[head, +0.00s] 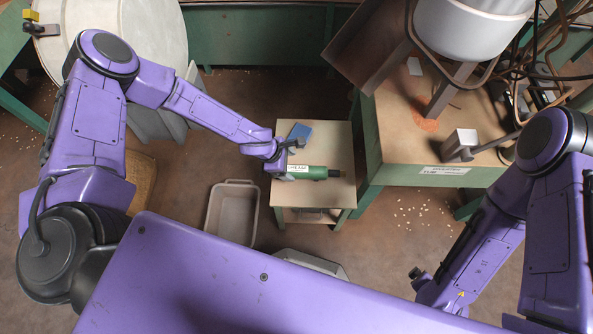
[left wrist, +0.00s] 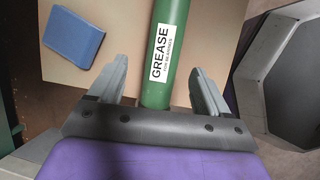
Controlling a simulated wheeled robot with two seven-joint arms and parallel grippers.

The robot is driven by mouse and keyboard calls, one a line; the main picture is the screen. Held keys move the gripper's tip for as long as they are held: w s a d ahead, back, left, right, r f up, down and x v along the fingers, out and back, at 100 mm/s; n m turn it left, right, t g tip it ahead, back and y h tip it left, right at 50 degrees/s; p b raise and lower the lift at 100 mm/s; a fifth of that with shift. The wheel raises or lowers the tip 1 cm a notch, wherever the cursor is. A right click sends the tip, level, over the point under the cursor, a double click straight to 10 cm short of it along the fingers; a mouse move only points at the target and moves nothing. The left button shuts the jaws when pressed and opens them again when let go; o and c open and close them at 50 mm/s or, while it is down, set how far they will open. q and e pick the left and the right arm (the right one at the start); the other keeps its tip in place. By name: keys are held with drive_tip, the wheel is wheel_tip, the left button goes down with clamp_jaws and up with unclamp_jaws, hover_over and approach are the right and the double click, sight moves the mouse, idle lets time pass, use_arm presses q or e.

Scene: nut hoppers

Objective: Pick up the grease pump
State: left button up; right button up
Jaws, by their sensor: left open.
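The grease pump (head: 322,172) is a green cylinder with a white "GREASE" label, lying on a small side table (head: 340,140). It also shows in the left wrist view (left wrist: 168,90), running up the middle of the picture. My left gripper (head: 285,165) is at the pump's left end in the head view. In the left wrist view my left gripper (left wrist: 160,88) is open, with one finger on each side of the green body and gaps between. The pump's near end is hidden behind the gripper's palm. My right arm comes in at the right; its fingertips are not clearly seen.
A blue book-like object (head: 299,132) lies on the table behind the pump; it also shows in the left wrist view (left wrist: 74,40). A grey bin (head: 212,220) stands on the floor left of the table. A green bench (head: 385,165) with a hopper (head: 470,25) stands close on the right.

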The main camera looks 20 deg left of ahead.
sight(296, 169)
use_arm(q)
drive_tip(key=b+x, duration=0.1)
drive_tip(key=x, duration=0.4)
drive_tip(key=shift+s+d, duration=0.15)
drive_tip(key=shift+s, duration=0.05)
drive_tip(key=shift+f, duration=0.2)
clamp_jaws()
drive_tip(key=shift+r, duration=0.1)
drive_tip(key=shift+r, duration=0.65)
drive_tip(key=s+d+r+p, duration=0.1)
drive_tip(key=s+d+r, duration=0.6)
drive_tip(key=s+r, duration=0.4)
drive_tip(key=shift+s+d+r, duration=0.25)
drive_tip(key=shift+s+r, duration=0.15)
drive_tip(key=shift+r, duration=0.1)
